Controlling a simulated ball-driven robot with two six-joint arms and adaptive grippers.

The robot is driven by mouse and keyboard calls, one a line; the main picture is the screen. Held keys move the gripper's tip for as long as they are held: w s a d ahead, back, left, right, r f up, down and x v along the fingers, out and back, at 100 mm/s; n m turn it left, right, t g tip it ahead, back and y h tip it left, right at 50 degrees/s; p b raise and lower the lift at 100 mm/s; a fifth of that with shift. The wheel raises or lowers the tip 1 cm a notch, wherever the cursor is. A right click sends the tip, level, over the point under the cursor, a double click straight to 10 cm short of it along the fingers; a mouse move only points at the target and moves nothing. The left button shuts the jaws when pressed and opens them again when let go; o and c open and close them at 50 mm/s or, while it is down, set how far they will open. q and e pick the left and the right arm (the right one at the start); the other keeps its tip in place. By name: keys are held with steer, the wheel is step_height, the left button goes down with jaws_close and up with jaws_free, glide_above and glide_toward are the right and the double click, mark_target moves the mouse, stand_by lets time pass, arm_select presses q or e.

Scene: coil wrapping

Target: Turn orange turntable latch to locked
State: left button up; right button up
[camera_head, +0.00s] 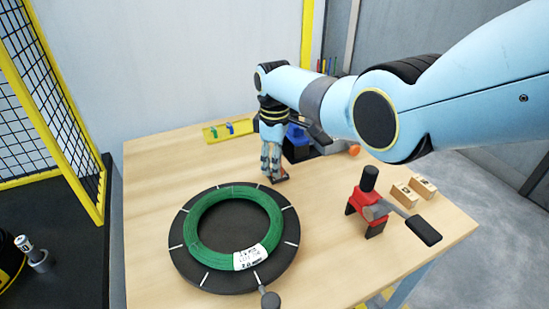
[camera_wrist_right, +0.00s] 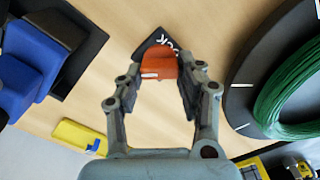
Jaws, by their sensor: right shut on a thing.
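My right gripper (camera_head: 276,177) reaches down to the table behind the turntable. In the right wrist view its fingers (camera_wrist_right: 165,75) are shut on the orange latch (camera_wrist_right: 158,66), one on each side. The latch sits over a small black plate (camera_wrist_right: 148,47) with white lettering, partly covered. In the head view the gripper mostly hides the latch. The black turntable (camera_head: 183,258) with white marks carries a green coil (camera_head: 204,218) with a white label (camera_head: 250,257). Turntable and coil also show at the right of the wrist view. My left gripper is out of view.
A red clamp-like tool (camera_head: 360,202) with a black handle stands at the right, beside wooden blocks (camera_head: 405,195). Bare table lies at the front right.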

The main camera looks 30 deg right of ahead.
steer(key=m, duration=0.4)
steer(key=shift+d+m+p, duration=0.15)
steer(key=shift+m+p, duration=0.15)
steer(key=shift+p, duration=0.1)
steer(key=m, duration=0.4)
steer(key=shift+w+d+m+p, duration=0.1)
steer(key=shift+m+p, duration=0.2)
steer(key=o, duration=1.2)
steer(key=shift+c, duration=0.2)
step_height(320, 180, up, 12)
